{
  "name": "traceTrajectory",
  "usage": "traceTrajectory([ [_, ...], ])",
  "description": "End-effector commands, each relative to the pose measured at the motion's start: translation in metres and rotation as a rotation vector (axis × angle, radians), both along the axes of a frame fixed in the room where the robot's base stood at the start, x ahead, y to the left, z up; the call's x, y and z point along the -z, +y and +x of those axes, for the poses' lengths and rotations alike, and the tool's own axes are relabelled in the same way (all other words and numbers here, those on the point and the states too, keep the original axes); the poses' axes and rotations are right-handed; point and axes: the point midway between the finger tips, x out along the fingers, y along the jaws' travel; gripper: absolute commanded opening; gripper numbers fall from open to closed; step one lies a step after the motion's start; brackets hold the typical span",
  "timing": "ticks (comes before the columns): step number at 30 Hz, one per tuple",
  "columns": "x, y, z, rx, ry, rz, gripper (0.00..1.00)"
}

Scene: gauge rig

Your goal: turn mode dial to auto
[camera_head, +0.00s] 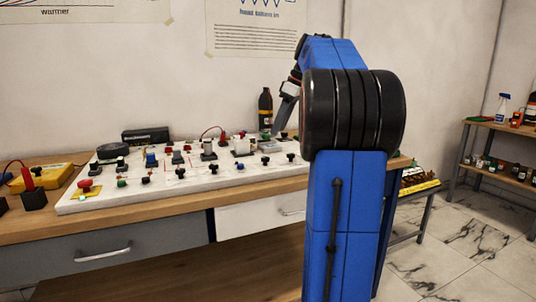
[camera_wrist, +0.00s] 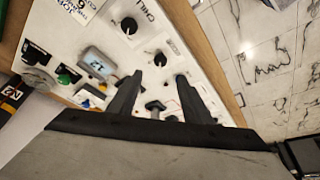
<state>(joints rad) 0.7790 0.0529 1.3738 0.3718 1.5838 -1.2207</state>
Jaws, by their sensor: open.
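The white control panel (camera_head: 150,196) lies on the wooden bench, with several knobs and switches. My gripper (camera_wrist: 158,78) is open over the panel's right end, and in the head view my arm partly hides it. In the wrist view a black knob (camera_wrist: 159,60) with a white pointer mark appears just past and between the fingertips; I cannot tell whether they touch it. A second black knob (camera_wrist: 129,26) sits farther up, near lettering that seems to read "CHILL". I cannot tell for certain which knob is the mode dial, and "auto" is not legible.
A small display (camera_wrist: 97,65) and a green button (camera_wrist: 67,75) are left of the fingers. A black bottle (camera_head: 265,106) stands behind the panel. A yellow meter (camera_head: 45,177) is at the bench's left. Marble floor lies beyond the bench's right edge.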

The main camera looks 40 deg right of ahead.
Motion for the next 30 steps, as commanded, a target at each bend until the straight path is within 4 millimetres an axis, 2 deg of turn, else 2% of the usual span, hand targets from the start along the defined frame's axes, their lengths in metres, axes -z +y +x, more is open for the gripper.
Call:
traceTrajectory([
  [12,0.069,0.014,0.025,0.000,0.001,0.000,0.45],
  [18,0.095,0.019,0.035,0.000,0.001,0.000,0.45],
  [24,0.109,0.021,0.040,0.001,0.001,-0.001,0.45],
  [30,0.111,0.021,0.041,0.002,-0.001,-0.001,0.45],
])
